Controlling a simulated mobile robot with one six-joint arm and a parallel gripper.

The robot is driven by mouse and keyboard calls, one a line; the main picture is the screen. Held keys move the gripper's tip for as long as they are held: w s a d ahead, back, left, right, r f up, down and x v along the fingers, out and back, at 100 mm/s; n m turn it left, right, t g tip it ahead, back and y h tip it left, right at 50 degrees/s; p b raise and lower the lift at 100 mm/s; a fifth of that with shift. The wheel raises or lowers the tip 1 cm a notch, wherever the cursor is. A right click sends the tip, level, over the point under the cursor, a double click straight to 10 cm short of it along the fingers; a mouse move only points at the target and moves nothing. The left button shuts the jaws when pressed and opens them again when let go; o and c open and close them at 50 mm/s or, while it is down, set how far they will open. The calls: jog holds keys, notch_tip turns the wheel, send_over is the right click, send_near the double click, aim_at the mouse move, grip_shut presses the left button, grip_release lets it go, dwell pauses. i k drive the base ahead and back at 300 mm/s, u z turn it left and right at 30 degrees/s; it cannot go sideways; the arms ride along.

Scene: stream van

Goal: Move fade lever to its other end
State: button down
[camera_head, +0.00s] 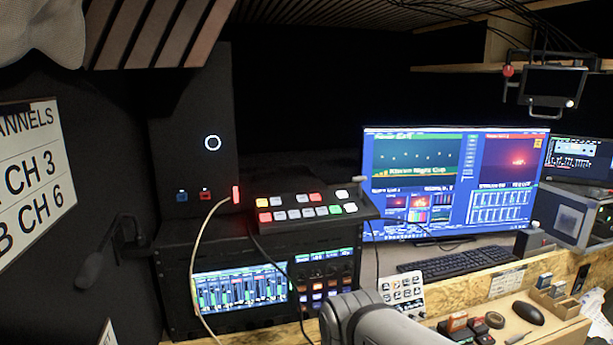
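A switcher panel (310,219) with rows of white, red and green lit buttons sits on top of the black equipment rack at the middle of the head view. A small pale handle (359,180) stands up at the panel's right end and looks like the fade lever. It is too small to tell its slot or which end it is at. My gripper is not in view. Only a grey link of my arm shows at the bottom centre, in front of and below the panel.
The rack (167,268) has lit screens and a cable hanging down its front. A large monitor (450,240) stands right of the panel, with a keyboard (455,263) before it. A small white button pad (402,291) lies by my arm. A small screen hangs upper right.

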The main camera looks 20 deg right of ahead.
aim_at(359, 179)
jog(key=z, duration=0.05)
jog(key=k, duration=0.55)
jog(key=u, duration=2.25)
jog(key=k, duration=0.8)
jog(key=z, duration=2.15)
jog(key=i, duration=1)
jog(key=z, duration=0.05)
